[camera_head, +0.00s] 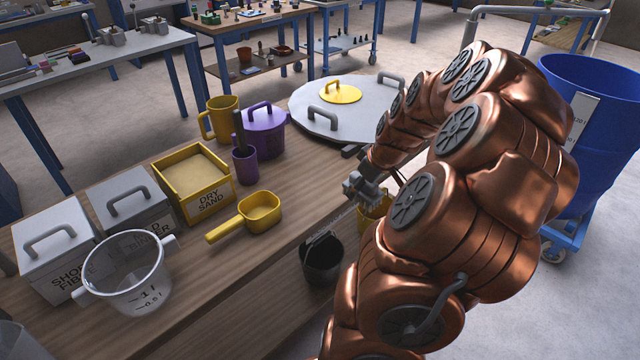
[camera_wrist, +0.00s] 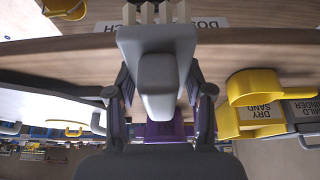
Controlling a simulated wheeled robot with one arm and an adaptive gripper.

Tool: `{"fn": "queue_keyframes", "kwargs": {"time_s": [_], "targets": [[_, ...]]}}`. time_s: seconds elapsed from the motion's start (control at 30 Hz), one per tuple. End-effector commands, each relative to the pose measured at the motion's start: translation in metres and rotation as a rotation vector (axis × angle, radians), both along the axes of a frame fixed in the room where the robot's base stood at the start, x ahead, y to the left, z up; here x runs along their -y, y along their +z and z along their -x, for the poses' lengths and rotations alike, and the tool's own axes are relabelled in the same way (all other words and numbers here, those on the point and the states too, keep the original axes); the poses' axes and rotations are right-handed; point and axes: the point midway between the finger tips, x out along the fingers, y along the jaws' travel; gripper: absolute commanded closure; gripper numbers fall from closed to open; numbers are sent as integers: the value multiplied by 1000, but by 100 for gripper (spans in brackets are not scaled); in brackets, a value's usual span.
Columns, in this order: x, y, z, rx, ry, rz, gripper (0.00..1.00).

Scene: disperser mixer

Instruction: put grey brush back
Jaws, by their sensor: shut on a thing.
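My gripper (camera_head: 362,188) is at the bench's front edge in the head view, left of my copper-coloured arm. In the wrist view my gripper's two dark fingers (camera_wrist: 158,95) are shut on the grey brush (camera_wrist: 155,50), one on each side of its grey block. Pale bristles show at the top of that picture, pointing away from my wrist. The brush can hardly be made out in the head view. The wrist picture is upside down, with the wooden bench (camera_wrist: 60,60) and a white label (camera_wrist: 207,24) behind the brush. The label is partly hidden.
A yellow bucket (camera_head: 376,210) and a black bucket (camera_head: 322,262) are at the bench front. The yellow scoop (camera_head: 258,210), DRY SAND box (camera_head: 205,200), purple pot (camera_head: 265,135) and large grey lid (camera_head: 330,118) are on the bench. A blue drum (camera_head: 600,110) stands at right.

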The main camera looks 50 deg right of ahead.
Motion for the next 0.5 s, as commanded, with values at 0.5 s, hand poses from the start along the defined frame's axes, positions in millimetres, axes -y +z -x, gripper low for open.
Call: {"fn": "queue_keyframes", "kwargs": {"time_s": [0.5], "targets": [[5,-7,-95,-1,3,0,81]]}}
